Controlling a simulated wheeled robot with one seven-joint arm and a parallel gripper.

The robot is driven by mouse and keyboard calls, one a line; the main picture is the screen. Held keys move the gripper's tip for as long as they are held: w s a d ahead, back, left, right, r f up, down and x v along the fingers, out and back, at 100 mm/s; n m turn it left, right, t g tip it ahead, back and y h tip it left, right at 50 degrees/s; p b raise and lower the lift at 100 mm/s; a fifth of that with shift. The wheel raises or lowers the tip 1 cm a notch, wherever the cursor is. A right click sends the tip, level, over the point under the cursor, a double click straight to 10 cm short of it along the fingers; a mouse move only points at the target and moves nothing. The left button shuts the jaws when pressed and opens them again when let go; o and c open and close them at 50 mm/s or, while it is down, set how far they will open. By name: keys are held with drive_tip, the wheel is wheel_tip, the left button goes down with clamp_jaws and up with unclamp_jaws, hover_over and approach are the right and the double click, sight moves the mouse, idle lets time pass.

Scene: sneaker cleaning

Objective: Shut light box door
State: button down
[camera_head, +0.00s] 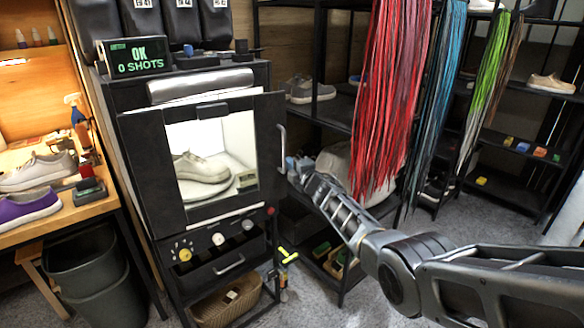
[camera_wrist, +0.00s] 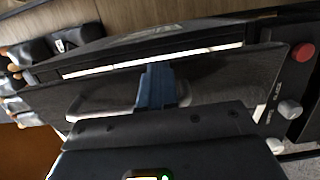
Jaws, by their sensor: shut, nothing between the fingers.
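The black light box (camera_head: 208,78) stands left of centre in the head view. Its windowed door (camera_head: 152,165) looks slightly ajar, with a bright strip of light along its top. A pale sneaker (camera_head: 200,168) shows inside through the window. The door's grey handle (camera_head: 282,150) is on its right edge. My gripper (camera_head: 293,166) is at that right edge, beside the handle. In the wrist view the shut blue fingers (camera_wrist: 156,86) are at the dark door panel (camera_wrist: 225,75), and a lit gap (camera_wrist: 150,60) shows beyond it. Whether they touch the door is unclear.
A workbench (camera_head: 95,198) with sneakers is at the left, above a dark bin (camera_head: 85,265). Black shelves (camera_head: 335,105) and hanging red laces (camera_head: 390,90) stand right of the box, close to my arm. A red button (camera_wrist: 303,52) and knobs show in the wrist view.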

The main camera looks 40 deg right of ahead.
drive_tip(key=shift+w+d+b, duration=0.2)
drive_tip(key=shift+w+b, duration=0.6)
drive_tip(key=shift+b, duration=0.15)
drive_tip(key=shift+w+d+b, duration=0.25)
drive_tip(key=shift+w+b, duration=0.55)
drive_tip(key=shift+b, duration=0.15)
drive_tip(key=shift+w+d+b, duration=0.2)
drive_tip(key=shift+w+b, duration=0.6)
drive_tip(key=shift+b, duration=0.15)
drive_tip(key=shift+s, duration=0.1)
drive_tip(key=s+a+p, duration=0.1)
drive_tip(key=s+p, duration=0.5)
drive_tip(key=s, duration=0.1)
drive_tip(key=shift+s+a+p, duration=0.2)
drive_tip(key=shift+s+p, duration=0.05)
drive_tip(key=shift+p, duration=0.05)
